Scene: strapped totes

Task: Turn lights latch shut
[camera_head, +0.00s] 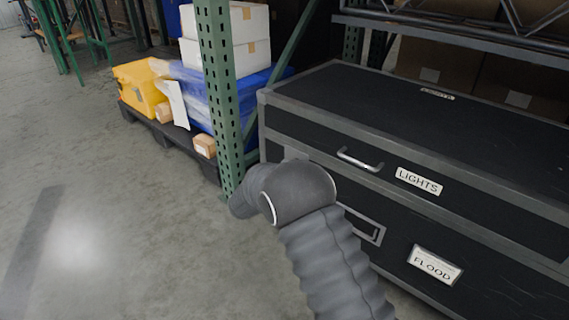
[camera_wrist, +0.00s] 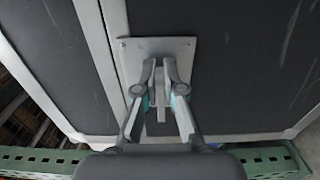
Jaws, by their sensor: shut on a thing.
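A large black case with grey metal edging carries a "LIGHTS" label (camera_head: 419,181) and a silver handle (camera_head: 360,160) on its front. In the wrist view, the latch plate (camera_wrist: 183,46) is a pale metal plate fixed by the seam of the case. My gripper (camera_wrist: 162,72) is shut on the latch (camera_wrist: 161,112), a small grey tab in front of the plate. The fingers hide part of the latch. In the head view, my arm covers the gripper and most of the latch area.
A lower front with a "FLOOD" label (camera_head: 435,264) sits below the lights case. A green rack post (camera_head: 219,95) stands close to the case's left end. A pallet with a yellow bin (camera_head: 142,88) and blue wrapped goods lies behind it. The floor at left is clear.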

